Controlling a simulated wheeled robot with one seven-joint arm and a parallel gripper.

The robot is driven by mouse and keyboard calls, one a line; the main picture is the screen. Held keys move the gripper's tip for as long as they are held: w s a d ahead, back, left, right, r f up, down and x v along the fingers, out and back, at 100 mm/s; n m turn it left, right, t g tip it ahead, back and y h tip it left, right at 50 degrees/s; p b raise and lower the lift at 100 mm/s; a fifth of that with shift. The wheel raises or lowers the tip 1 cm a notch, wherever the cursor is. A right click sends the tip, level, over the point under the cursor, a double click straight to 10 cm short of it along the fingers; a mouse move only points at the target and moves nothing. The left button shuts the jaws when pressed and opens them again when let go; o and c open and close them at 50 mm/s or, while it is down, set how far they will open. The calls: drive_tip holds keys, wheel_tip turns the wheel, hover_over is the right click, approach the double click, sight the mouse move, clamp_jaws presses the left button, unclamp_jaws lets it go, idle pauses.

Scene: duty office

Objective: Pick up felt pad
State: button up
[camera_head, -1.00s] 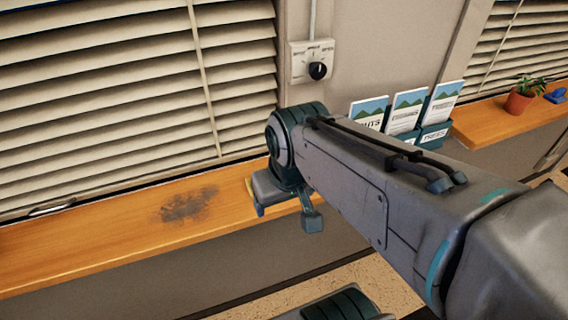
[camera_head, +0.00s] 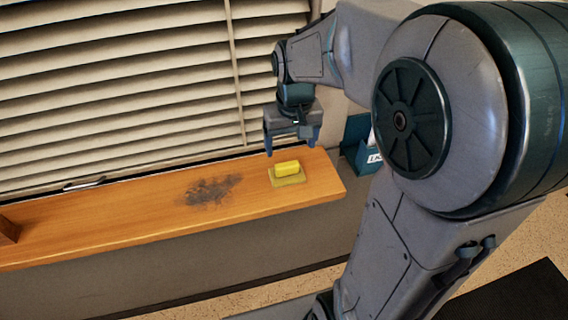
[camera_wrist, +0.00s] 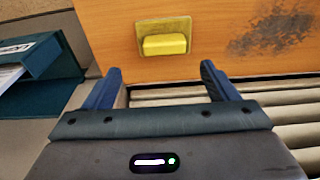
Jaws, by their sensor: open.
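A bright yellow block (camera_head: 287,167), which looks like the felt pad, lies on a flat, dull-yellow base (camera_head: 290,181) near the right end of the wooden sill. In the wrist view, the yellow block (camera_wrist: 164,45) lies ahead of the fingertips, roughly centred between them, with the base (camera_wrist: 143,29) showing around it. My gripper (camera_head: 291,145) is open and empty, fingers pointing down. It is above and slightly behind the block, on the blind side, not touching it. In the wrist view, my gripper's two blue fingers (camera_wrist: 161,70) are spread apart.
A dark smudge (camera_head: 210,190) marks the wooden sill (camera_head: 110,210) left of the block. Slatted blinds (camera_head: 100,90) rise close behind the sill. A teal brochure holder (camera_head: 357,145) stands just right of the sill's end, partly hidden by my arm. The sill's front edge is clear.

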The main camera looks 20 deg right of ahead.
sight(287, 164)
wheel_tip(287, 164, down, 2)
drive_tip(key=shift+w+f, duration=0.1)
drive_tip(key=shift+w, duration=0.05)
drive_tip(key=f, duration=0.1)
drive_tip(key=f+p, duration=0.1)
drive_tip(key=f, duration=0.2)
drive_tip(key=shift+a+f, duration=0.2)
drive_tip(key=shift+a, duration=0.15)
drive_tip(key=shift+w+f, duration=0.1)
drive_tip(key=shift+f, duration=0.45)
drive_tip(key=c, duration=1.1)
